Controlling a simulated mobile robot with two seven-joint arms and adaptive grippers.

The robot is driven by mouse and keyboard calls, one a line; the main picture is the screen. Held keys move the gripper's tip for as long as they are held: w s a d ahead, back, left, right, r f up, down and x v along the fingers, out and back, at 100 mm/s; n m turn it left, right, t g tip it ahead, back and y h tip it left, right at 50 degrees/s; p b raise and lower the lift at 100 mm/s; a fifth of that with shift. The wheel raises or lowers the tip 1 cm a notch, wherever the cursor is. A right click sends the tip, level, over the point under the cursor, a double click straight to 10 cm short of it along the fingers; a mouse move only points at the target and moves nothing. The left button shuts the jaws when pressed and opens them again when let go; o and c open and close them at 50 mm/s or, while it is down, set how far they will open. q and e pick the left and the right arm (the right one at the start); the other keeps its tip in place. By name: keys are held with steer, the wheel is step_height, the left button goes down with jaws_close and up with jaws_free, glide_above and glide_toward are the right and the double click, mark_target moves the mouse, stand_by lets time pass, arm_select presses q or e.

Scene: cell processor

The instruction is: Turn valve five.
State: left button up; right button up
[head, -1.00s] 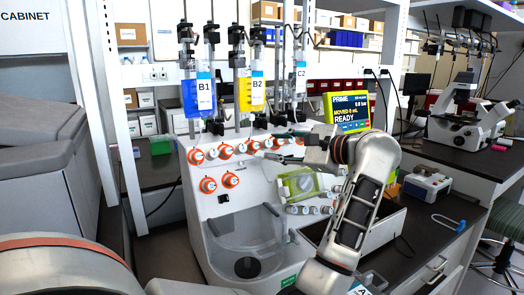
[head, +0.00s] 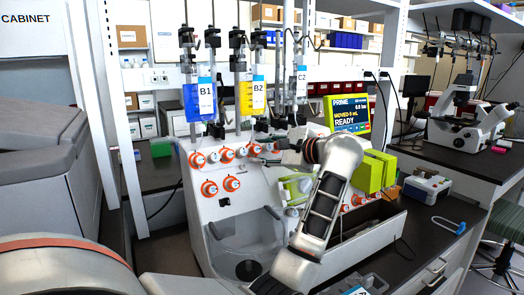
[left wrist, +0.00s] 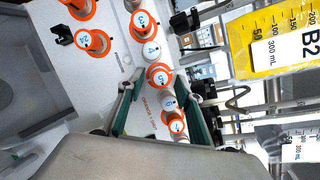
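Valve five (left wrist: 159,76), a white knob marked 5 with an orange ring, sits in the upper valve row on the white machine panel. In the head view it appears to be the orange-ringed knob (head: 254,149) just left of my left gripper (head: 270,155). In the left wrist view my left gripper (left wrist: 158,88) is open, with its green-padded fingers apart on either side of the row. Valve five lies near the fingertips, with no clear contact. Valves six (left wrist: 168,102) and seven (left wrist: 176,125) show between the fingers. My right gripper is not in view.
Valve four (left wrist: 150,48) and valve three (left wrist: 142,20) are close along the row. Bags B1 (head: 199,102), B2 (head: 251,98) and C2 hang above. The screen (head: 348,113) reads READY. Green blocks (head: 375,171) stand to the right of my arm.

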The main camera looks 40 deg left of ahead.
arm_select(q)
jaws_close()
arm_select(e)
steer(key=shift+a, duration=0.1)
arm_select(q)
steer(key=shift+f, duration=0.1)
steer(key=n+b, duration=0.1)
steer(key=b, duration=0.1)
steer(key=n+b, duration=0.2)
steer(key=shift+w+f+g+h, duration=0.15)
steer(key=shift+g+h, duration=0.15)
steer(key=shift+h, duration=0.1)
steer(key=shift+n+b, duration=0.35)
steer(key=shift+n, duration=0.05)
steer(key=shift+r+n+h+b, duration=0.25)
steer(key=shift+n+h+b, duration=0.25)
steer(key=shift+n+b, duration=0.55)
steer(key=shift+r+n, duration=0.15)
steer(key=shift+n, duration=0.5)
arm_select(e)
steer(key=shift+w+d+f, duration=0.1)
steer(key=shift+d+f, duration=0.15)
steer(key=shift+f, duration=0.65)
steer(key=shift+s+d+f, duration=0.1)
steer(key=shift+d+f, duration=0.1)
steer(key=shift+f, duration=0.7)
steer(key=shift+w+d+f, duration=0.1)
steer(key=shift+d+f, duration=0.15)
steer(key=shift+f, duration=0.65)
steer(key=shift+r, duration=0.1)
